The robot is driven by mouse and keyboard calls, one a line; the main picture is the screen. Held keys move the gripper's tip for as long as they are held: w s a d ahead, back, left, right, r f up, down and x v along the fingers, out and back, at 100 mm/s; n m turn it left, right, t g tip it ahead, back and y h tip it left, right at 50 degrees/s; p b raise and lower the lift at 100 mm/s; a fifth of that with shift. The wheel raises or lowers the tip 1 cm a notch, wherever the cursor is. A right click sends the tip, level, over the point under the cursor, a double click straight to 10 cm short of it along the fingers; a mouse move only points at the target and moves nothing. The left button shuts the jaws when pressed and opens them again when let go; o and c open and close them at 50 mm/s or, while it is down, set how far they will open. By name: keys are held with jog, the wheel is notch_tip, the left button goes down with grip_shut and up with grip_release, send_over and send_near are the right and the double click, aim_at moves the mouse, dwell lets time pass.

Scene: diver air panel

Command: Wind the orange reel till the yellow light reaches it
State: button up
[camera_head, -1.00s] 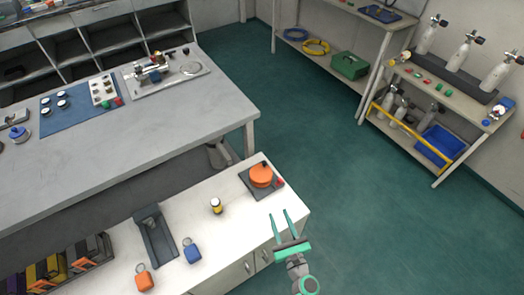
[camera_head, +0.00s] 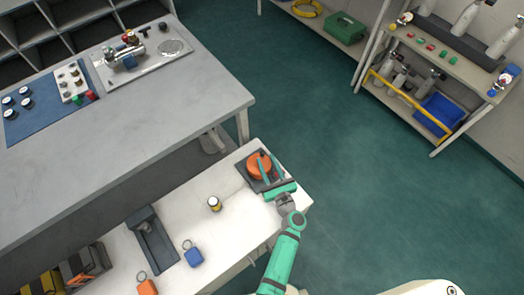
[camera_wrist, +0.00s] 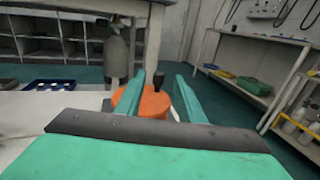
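The orange reel (camera_head: 259,166) sits on a dark base plate (camera_head: 246,180) at the right end of the white counter. In the wrist view the orange reel (camera_wrist: 146,101) shows just beyond my fingers, with a dark upright knob (camera_wrist: 158,80) on it. My gripper (camera_head: 270,168) is at the reel, its two teal fingers apart. In the wrist view the open fingers (camera_wrist: 171,96) point at the reel, and the knob appears between them. I cannot tell if a finger touches the knob.
On the white counter are a dark tray-like holder (camera_head: 153,240), a blue tag (camera_head: 192,254) and an orange tag (camera_head: 147,286). A grey workbench (camera_head: 130,130) stands behind. A shelf with cylinders and a blue bin (camera_head: 440,112) is at right. The green floor between is clear.

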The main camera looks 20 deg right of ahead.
aim_at(263, 154)
jog(key=shift+w+a, duration=0.15)
jog(key=shift+w, duration=1.2)
jog(key=shift+w+a, duration=0.15)
jog(key=shift+w, duration=1.15)
jog(key=shift+c, duration=0.3)
grip_shut()
